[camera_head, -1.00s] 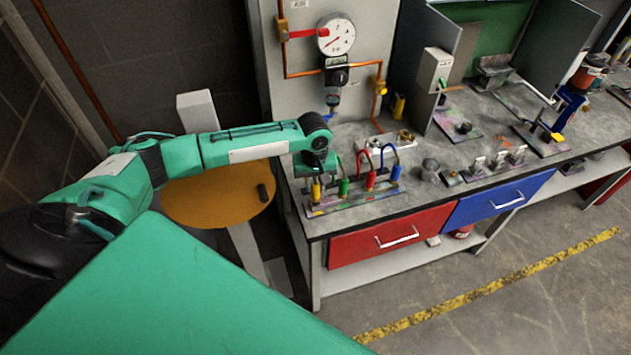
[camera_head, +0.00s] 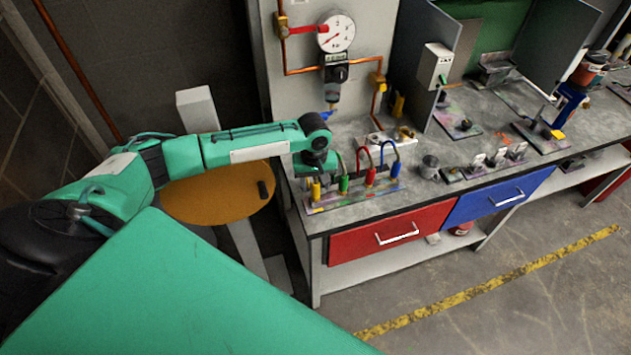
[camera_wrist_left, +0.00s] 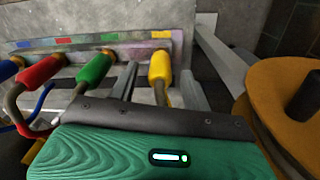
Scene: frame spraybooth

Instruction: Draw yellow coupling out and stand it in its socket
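The yellow coupling (camera_head: 316,190) stands at the left end of the coupling rack (camera_head: 352,200), below my left gripper (camera_head: 314,181). In the left wrist view the yellow coupling (camera_wrist_left: 160,66) shows between my two grey gripper fingers (camera_wrist_left: 158,88), with a gap on each side, so the gripper looks open and not closed on it. A hose runs from the coupling toward the gripper body. The rack's strip (camera_wrist_left: 118,46) carries coloured marks, one yellow. My right gripper is not in view.
Green (camera_head: 343,185), red (camera_head: 370,178) and blue (camera_head: 395,172) couplings with hoses stand close to the right on the rack. A pressure gauge (camera_head: 336,33) hangs behind. An orange-brown round disc (camera_head: 215,197) lies left of the bench.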

